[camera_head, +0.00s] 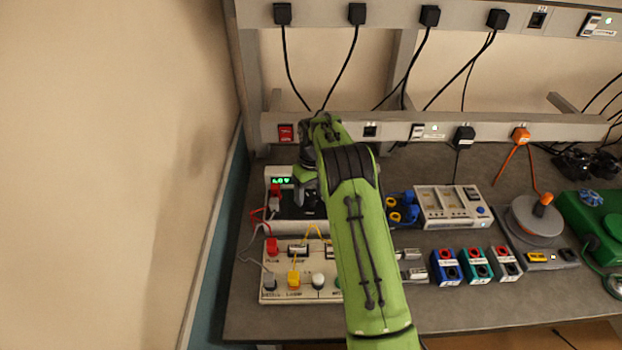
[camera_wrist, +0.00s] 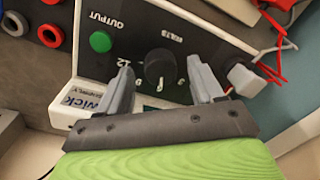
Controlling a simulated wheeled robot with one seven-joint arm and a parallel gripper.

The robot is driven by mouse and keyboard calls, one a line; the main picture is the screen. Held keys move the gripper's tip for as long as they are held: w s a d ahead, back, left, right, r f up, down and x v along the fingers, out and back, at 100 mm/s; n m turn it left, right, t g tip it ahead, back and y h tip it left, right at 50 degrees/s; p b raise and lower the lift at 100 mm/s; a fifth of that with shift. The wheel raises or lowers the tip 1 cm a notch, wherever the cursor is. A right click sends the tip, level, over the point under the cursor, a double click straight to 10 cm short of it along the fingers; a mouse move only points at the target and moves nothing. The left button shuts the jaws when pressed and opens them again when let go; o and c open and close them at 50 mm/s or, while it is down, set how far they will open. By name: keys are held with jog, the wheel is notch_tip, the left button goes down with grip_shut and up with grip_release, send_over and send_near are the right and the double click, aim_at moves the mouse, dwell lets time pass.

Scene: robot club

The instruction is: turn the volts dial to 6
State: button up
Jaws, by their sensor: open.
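The power supply (camera_head: 279,180) stands at the left of the bench, with a lit green display in the head view. In the wrist view its dark front panel (camera_wrist: 128,28) appears upside down, with VOLTS and OUTPUT lettering. The black volts dial (camera_wrist: 160,66) is a round knob with numbers around it, 12 among them; I cannot read its pointer's setting. My gripper (camera_wrist: 160,78) is open, with one grey finger on each side of the dial and gaps showing between. In the head view my gripper (camera_head: 309,190) is over the supply, and my arm hides much of its front.
A green button (camera_wrist: 100,41) and red and blue rings lie left of the dial in the wrist view; a plug with red wires (camera_wrist: 246,78) is at right. In the head view a cream circuit board (camera_head: 275,287) with wires lies in front of the supply. A wall is left.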

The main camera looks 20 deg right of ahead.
notch_tip(320, 180, up, 15)
jog(key=p, duration=0.2)
jog(key=shift+d+f, duration=0.2)
jog(key=shift+d, duration=0.2)
notch_tip(320, 180, up, 9)
jog(key=t, duration=0.1)
send_over(313, 196)
jog(key=s+a, duration=0.5)
jog(key=s+a+r+m+t, duration=0.15)
jog(key=s+a+r, duration=0.3)
jog(key=s, duration=0.55)
jog(key=s+a+f+t+b, duration=0.1)
jog(key=s+f, duration=0.2)
jog(key=s, duration=0.7)
jog(key=s+a+f+t+b, duration=0.1)
jog(key=s+f+t, duration=0.1)
jog(key=s, duration=0.9)
jog(key=shift+a+f+m+h, duration=0.3)
jog(key=shift+a+f+m, duration=0.05)
jog(key=shift+f, duration=0.15)
